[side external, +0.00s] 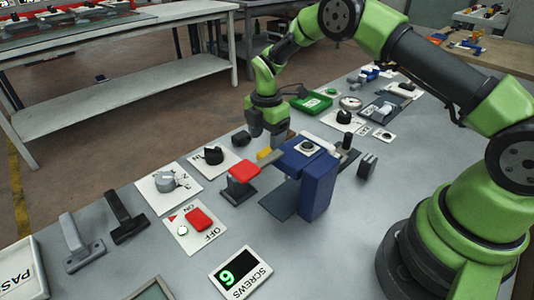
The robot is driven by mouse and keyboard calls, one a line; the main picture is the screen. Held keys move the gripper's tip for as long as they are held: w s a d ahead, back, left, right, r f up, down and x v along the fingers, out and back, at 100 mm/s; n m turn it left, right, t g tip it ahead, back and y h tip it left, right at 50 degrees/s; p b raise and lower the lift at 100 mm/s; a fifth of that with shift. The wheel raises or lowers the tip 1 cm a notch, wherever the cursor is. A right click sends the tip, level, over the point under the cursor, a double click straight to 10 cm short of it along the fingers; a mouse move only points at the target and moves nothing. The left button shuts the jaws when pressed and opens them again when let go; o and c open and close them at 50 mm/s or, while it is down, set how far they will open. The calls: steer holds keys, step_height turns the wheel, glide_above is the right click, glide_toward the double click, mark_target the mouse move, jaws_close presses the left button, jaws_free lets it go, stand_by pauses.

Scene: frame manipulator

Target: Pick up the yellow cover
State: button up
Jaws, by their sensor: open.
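A small yellow piece (263,154), which looks like the yellow cover, shows low beside the blue fixture. Only a little of it is visible; a grey bar and my gripper's fingers are close in front of and above it in the picture. My gripper (268,136) points down, dark-fingered and open, just above and behind the yellow piece. I cannot tell whether the fingers touch it or straddle it.
A blue box-like fixture (318,186) and a red-topped block (244,172) stand close by. Dials, a red switch panel (195,224) and black and grey handles (125,217) crowd the left of the grey table. A screw counter (240,272) lies in front.

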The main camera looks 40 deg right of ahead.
mark_target(267, 152)
step_height(267, 152, down, 4)
steer(key=shift+f, duration=0.15)
steer(key=c, duration=1)
